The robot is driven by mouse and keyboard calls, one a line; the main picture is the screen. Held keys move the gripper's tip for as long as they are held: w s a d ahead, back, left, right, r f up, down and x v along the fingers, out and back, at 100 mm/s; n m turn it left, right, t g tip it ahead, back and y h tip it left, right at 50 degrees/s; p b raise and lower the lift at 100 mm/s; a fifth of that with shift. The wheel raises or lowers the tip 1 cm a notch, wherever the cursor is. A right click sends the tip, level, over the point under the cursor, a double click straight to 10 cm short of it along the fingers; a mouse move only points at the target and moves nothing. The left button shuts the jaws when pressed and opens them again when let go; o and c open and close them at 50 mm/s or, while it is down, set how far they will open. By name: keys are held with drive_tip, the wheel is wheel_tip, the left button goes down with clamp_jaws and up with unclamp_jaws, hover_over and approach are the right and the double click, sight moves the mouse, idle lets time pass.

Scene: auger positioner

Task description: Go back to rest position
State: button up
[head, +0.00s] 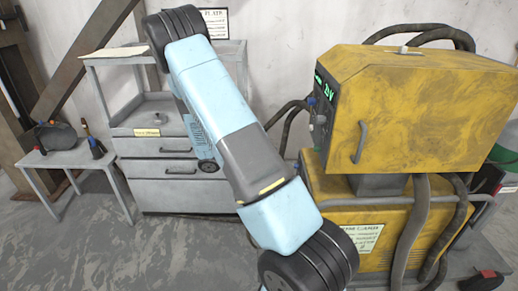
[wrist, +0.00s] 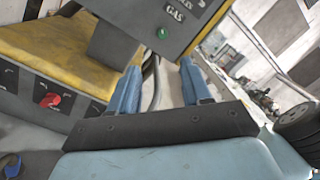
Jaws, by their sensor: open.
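My gripper (wrist: 160,80) shows in the wrist view with its two blue fingers spread apart. No object shows between the fingers, only a dark cable in the background. A grey panel (wrist: 165,14) marked "GAS", with a green button, is beyond the fingers. In the head view my blue and grey arm crosses the middle of the picture, from the lower right to the upper left. The gripper itself cannot be made out there. A yellow welding machine (head: 430,105) with a lit green display stands right of my arm.
A lower yellow cabinet (head: 338,205) and thick hoses (head: 408,235) are under the machine. A grey drawer cabinet (head: 170,170) stands behind my arm. A small table (head: 62,158) with tools is at left. The floor (head: 70,255) at lower left is clear. A red knob (wrist: 50,100) shows at left.

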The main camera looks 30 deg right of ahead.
drive_tip(key=shift+r, duration=0.1)
drive_tip(key=s+a+r+m+t+y, duration=0.7)
drive_tip(key=s+a+r+m+y, duration=0.1)
drive_tip(key=r, duration=0.4)
drive_tip(key=s+a+r+m+t+y, duration=0.8)
drive_tip(key=s+a+r+m, duration=0.2)
drive_tip(key=a+r+m, duration=0.1)
drive_tip(key=shift+a+r+m, duration=0.15)
drive_tip(key=shift+r+m, duration=0.75)
drive_tip(key=shift+m, duration=0.1)
drive_tip(key=shift+c, duration=0.5)
